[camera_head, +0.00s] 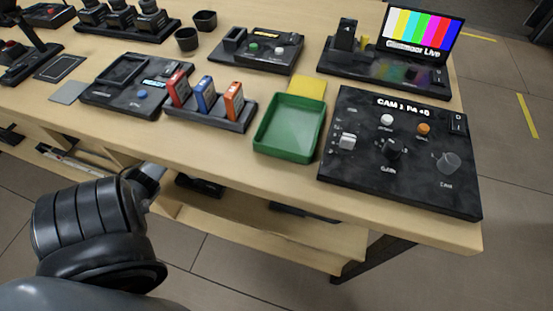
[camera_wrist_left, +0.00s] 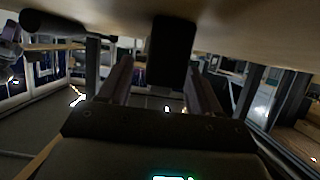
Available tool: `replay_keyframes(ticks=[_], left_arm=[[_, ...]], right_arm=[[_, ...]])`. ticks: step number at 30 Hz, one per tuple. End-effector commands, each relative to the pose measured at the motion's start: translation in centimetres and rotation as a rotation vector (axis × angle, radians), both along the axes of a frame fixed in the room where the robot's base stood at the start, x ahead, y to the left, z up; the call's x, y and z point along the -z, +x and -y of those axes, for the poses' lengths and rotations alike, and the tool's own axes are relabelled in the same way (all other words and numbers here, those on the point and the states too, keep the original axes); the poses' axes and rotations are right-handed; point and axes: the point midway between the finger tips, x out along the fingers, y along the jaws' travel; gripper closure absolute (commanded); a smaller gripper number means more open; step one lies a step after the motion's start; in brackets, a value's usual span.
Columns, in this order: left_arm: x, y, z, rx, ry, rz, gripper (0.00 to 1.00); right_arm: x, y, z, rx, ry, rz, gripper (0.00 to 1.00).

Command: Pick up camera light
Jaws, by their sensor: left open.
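I cannot tell for sure which thing is the camera light. A small upright black device (camera_head: 345,34) stands on the black base at the back right and is one possible match. My left arm comes in at the lower left of the head view, its wrist (camera_head: 147,182) at the table's front edge. In the left wrist view my left gripper (camera_wrist_left: 160,68) is open, its two fingers apart. A dark block (camera_wrist_left: 173,50) shows between and beyond the fingers, against the pale surface above; I cannot tell what it is or whether it touches them. My right gripper is not in view.
A green tray (camera_head: 287,128) lies near the table's front edge. Beside it are a black control panel (camera_head: 350,180) and a rack (camera_head: 208,118) of coloured cards. A colour-bar screen (camera_head: 422,32) stands at the back right. A shelf (camera_head: 270,232) runs below the tabletop.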

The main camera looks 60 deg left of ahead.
Motion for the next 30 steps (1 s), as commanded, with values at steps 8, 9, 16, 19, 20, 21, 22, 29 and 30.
replay_keyframes(ticks=[8,9,16,19,20,21,22,29,30], left_arm=[[-0.02,-0.03,-0.03,0.000,0.001,-0.001,0.62],[-0.02,-0.03,-0.03,0.000,0.001,-0.001,0.68],[-0.04,-0.02,-0.03,0.000,0.001,0.001,0.96],[-0.03,-0.02,-0.04,0.000,0.001,0.001,0.96],[-0.03,-0.02,-0.04,0.000,0.001,0.001,0.96],[-0.04,-0.02,-0.03,0.000,0.001,0.001,0.96],[-0.05,-0.02,-0.04,0.000,0.001,0.001,0.96],[-0.62,0.06,0.03,0.001,0.001,0.000,0.96],[-0.81,0.09,0.05,0.003,0.001,0.000,0.96]], right_arm=[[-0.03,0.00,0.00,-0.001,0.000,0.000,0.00],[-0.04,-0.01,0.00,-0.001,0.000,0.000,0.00],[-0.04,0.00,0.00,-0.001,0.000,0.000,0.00],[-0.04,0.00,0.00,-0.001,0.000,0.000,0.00],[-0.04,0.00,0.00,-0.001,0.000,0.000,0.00],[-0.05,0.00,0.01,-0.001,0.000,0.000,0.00],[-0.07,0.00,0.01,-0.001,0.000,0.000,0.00],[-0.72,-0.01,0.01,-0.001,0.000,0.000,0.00],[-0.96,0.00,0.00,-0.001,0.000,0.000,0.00]])
